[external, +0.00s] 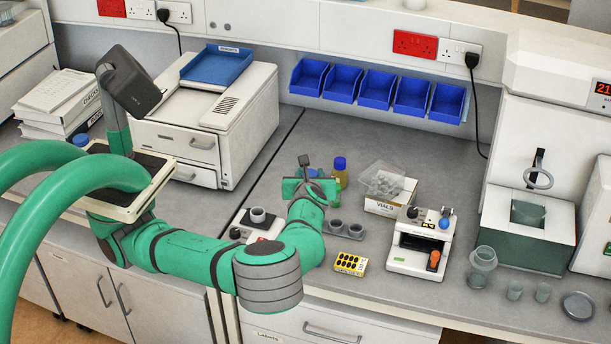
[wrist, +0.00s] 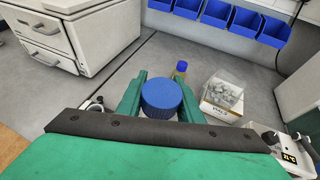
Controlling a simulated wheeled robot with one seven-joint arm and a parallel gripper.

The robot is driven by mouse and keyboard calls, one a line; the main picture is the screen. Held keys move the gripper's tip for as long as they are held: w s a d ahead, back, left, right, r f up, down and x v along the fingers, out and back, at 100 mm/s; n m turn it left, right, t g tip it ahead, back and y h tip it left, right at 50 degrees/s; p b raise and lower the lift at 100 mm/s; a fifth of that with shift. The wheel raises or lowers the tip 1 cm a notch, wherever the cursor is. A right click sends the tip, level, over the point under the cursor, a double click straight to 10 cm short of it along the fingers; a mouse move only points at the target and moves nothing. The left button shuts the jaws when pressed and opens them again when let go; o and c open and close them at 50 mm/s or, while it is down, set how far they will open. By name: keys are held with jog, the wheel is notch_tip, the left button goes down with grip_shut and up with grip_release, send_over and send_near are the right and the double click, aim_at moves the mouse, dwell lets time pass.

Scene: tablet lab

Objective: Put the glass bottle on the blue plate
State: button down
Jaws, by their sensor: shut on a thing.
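My gripper (external: 310,186) is shut on a bottle with a wide, ridged blue cap (wrist: 162,97). In the wrist view the cap stands between the two green fingers, and the bottle's body is hidden below it. In the external view the gripper is over the middle of the bench, and my arm hides most of the bottle. I cannot make out a blue plate with certainty in either view. A blue tray (external: 217,64) lies on top of the white printer.
A yellow bottle with a blue cap (external: 340,172) stands just behind my gripper. A vials box (external: 390,195), a grey holder with cups (external: 345,235), a yellow box (external: 350,263) and a white device (external: 421,243) stand to the right. Blue bins (external: 375,90) line the wall.

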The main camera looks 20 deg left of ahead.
jog(key=shift+s+d+f, duration=0.1)
jog(key=shift+s+d, duration=0.05)
jog(key=shift+s, duration=0.4)
jog(key=shift+s+d, duration=0.15)
jog(key=shift+s, duration=0.4)
jog(key=shift+s+f, duration=0.15)
jog(key=shift+f, duration=4)
jog(key=c, duration=1.3)
grip_release()
jog(key=shift+o, duration=0.2)
jog(key=v, duration=1.2)
